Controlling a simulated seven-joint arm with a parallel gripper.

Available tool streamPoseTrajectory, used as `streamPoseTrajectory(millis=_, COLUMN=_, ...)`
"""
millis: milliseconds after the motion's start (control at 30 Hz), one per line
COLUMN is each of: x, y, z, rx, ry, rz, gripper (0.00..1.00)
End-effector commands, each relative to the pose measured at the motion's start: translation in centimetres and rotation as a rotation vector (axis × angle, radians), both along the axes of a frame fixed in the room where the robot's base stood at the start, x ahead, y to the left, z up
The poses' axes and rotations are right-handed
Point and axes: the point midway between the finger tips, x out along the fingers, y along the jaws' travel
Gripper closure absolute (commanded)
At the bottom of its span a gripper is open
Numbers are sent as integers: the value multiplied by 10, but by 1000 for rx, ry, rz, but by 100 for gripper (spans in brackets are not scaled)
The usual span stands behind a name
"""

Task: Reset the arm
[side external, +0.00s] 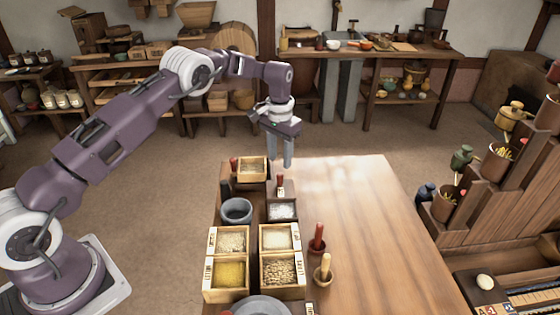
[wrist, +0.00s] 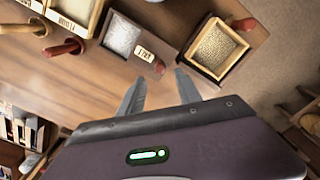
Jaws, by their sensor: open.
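My gripper (side external: 282,158) hangs pointing down above the far end of the wooden table (side external: 370,240). Its two fingers are apart with nothing between them. In the wrist view my gripper (wrist: 160,88) also shows open and empty. A wooden box of pale grain (side external: 252,168) is just left of the fingers in the side view; the same grain box (wrist: 218,48) is right of the fingers in the wrist view. A box of white contents (side external: 282,210) with a small label and a red-topped peg stands nearer on the table.
Several grain boxes (side external: 230,276), a grey cup (side external: 236,210), a red pestle (side external: 318,238) and a pale wooden pestle (side external: 324,270) stand along the table's left and middle. The table's right side is clear. A stepped shelf (side external: 490,200) with pots stands at the right.

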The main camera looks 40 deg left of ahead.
Motion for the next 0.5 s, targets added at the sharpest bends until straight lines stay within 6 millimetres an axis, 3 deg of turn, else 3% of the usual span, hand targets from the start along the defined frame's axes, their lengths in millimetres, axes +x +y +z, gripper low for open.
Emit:
streamPoseTrajectory(millis=133, x=0, y=0, z=4, rx=0, ry=-3, rz=1, gripper=59)
streamPoseTrajectory(millis=200, x=-2, y=-2, z=25, rx=-2, ry=-21, rz=7, gripper=59)
streamPoseTrajectory(millis=267, x=-9, y=-5, z=61, rx=-4, ry=-51, rz=17, gripper=59)
streamPoseTrajectory(millis=367, x=-40, y=-16, z=138, rx=-13, ry=-114, rz=33, gripper=59)
streamPoseTrajectory(millis=400, x=-58, y=-21, z=167, rx=-16, ry=-141, rz=37, gripper=59)
streamPoseTrajectory(millis=467, x=-91, y=-29, z=206, rx=-22, ry=-182, rz=41, gripper=59)
streamPoseTrajectory(millis=500, x=-116, y=-34, z=229, rx=-25, ry=-209, rz=42, gripper=59)
